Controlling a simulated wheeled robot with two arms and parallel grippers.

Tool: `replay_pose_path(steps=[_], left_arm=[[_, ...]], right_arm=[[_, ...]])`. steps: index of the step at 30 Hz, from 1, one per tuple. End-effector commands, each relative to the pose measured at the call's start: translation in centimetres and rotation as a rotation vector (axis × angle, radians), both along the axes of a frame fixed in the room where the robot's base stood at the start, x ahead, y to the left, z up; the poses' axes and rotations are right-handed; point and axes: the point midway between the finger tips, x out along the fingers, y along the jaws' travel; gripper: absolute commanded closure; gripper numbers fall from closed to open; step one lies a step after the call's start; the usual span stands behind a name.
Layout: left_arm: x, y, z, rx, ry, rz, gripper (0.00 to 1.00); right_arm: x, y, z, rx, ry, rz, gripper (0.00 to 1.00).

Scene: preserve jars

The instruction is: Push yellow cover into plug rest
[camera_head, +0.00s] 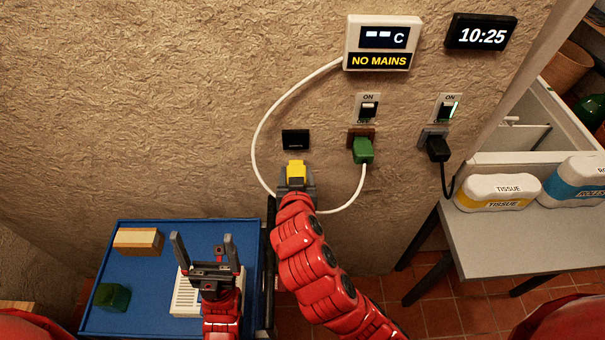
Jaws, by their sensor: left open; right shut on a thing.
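The yellow cover (296,168) is held in my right gripper (296,179), which is shut on it in front of the wall. A small black fitting (295,138), which looks like the plug rest, is on the wall just above the cover in the picture. The cover's lower part is hidden between the fingers. My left gripper (204,240) is open and empty over the blue tray (150,230), its fingers pointing up in the picture.
A green plug (363,151) with a white cord sits in the brown socket, right of my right gripper. A black plug (438,149) is further right. A display (382,45) reads "NO MAINS". The tray holds a tan block (138,241) and a green block (112,297).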

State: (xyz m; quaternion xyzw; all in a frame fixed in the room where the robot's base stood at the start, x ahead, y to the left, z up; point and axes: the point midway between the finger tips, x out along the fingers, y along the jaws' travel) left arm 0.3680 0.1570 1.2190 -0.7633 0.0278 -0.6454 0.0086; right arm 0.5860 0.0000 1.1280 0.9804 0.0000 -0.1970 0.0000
Motion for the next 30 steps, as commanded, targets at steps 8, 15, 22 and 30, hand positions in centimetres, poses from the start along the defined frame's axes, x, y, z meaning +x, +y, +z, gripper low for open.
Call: replay_pose_path(steps=[8, 15, 22, 30], left_arm=[[0.0, 0.0, -0.4, 0.000, 0.000, 0.000, 0.05], [0.0, 0.0, -1.2, 0.000, 0.000, 0.000, 0.05], [0.0, 0.0, -1.5, 0.000, 0.000, 0.000, 0.05], [0.0, 0.0, -1.9, 0.000, 0.000, 0.000, 0.05]], right_arm=[[0.0, 0.0, -0.1, 0.001, -0.002, 0.000, 0.80], [0.7, -0.1, 0.1, 0.002, -0.003, -0.003, 0.80], [3.1, -0.2, -0.1, 0.001, 0.001, -0.005, 0.80], [5.4, -0.1, 0.0, 0.001, -0.001, -0.002, 0.80]])
